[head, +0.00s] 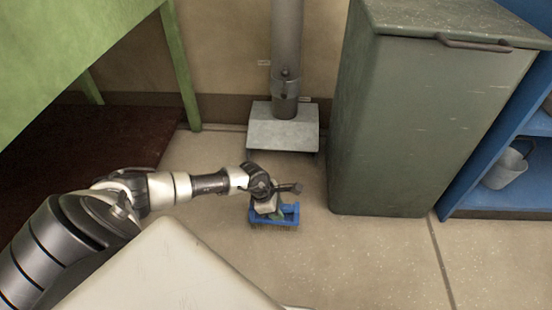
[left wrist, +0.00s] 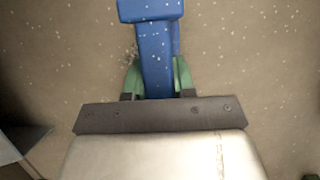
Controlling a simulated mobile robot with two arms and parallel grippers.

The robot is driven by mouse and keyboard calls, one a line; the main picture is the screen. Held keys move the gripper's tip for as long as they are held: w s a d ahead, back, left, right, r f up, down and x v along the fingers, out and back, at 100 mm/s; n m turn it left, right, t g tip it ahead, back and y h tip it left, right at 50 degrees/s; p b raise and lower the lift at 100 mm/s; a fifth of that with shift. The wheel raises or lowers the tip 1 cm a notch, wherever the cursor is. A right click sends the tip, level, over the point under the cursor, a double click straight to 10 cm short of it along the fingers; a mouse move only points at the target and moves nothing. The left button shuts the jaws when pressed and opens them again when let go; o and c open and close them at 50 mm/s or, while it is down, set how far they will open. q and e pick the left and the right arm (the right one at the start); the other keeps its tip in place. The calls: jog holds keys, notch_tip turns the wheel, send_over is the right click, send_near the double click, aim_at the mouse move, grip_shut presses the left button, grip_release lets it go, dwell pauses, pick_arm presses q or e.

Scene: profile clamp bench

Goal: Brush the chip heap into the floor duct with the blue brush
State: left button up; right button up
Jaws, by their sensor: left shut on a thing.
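The blue brush (head: 288,222) is at the floor in the middle of the head view, bristles down. My left gripper (head: 272,208) is shut on it from above. In the left wrist view, the blue brush (left wrist: 155,55) extends between the green fingertips of my left gripper (left wrist: 157,80). The floor duct (head: 283,132), a grey metal hood with a dark slot at its foot, stands against the wall beyond the brush. A faint cluster of specks, perhaps the chip heap (left wrist: 128,62), shows left of the brush in the wrist view. I cannot make out a heap in the head view. My right gripper is out of view.
A grey pipe (head: 286,50) rises from the duct. A grey-green cabinet (head: 428,125) stands to its right, with a blue shelf (head: 500,200) holding a bucket (head: 505,170) beyond. A green table (head: 60,55) is at the left. The floor (head: 225,145) between brush and duct looks clear.

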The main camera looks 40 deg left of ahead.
pick_arm(q)
jog(key=shift+w+a, duration=0.1)
jog(key=shift+w+a+f+b, duration=0.15)
jog(key=shift+w+a+b, duration=0.15)
jog(key=shift+w+b, duration=0.15)
jog(key=shift+w+a+b, duration=0.55)
jog(key=shift+w+b, duration=0.2)
jog(key=shift+w, duration=0.1)
jog(key=shift+w+a, duration=0.15)
jog(key=shift+w, duration=0.1)
jog(key=shift+w+a+r, duration=0.15)
jog(key=shift+r, duration=0.05)
